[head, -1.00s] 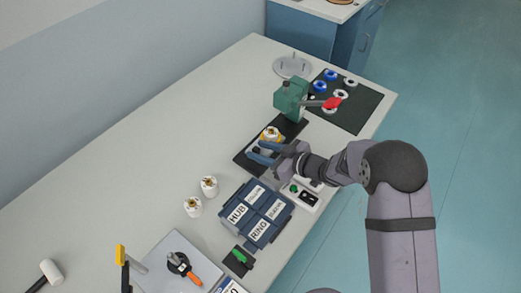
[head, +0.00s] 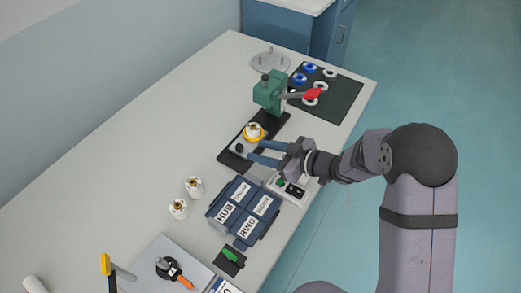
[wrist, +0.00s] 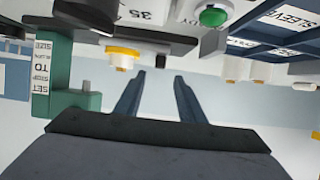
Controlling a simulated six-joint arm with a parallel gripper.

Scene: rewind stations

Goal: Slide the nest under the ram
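The nest (head: 243,140) is a grey slide on a dark base (head: 228,158), with a black knob (head: 239,148) at its near end. It carries a white part with a yellow ring (head: 254,130), also seen in the wrist view (wrist: 122,58). The green press (head: 268,92), whose ram is hard to make out, stands at the far end of the base. The loaded part sits in front of the press, not beneath its body. My gripper (head: 256,151) is open and empty, its blue fingers to the right of the knob, apart from it. Both fingers (wrist: 159,75) show spread in the wrist view.
A red lever (head: 313,95) sticks out right from the press. A dark mat (head: 340,100) with blue and white rings lies behind it. Blue labelled bins (head: 243,210) and a switch box (head: 290,188) stand close on the near side. Two white parts (head: 186,198) stand left of the bins.

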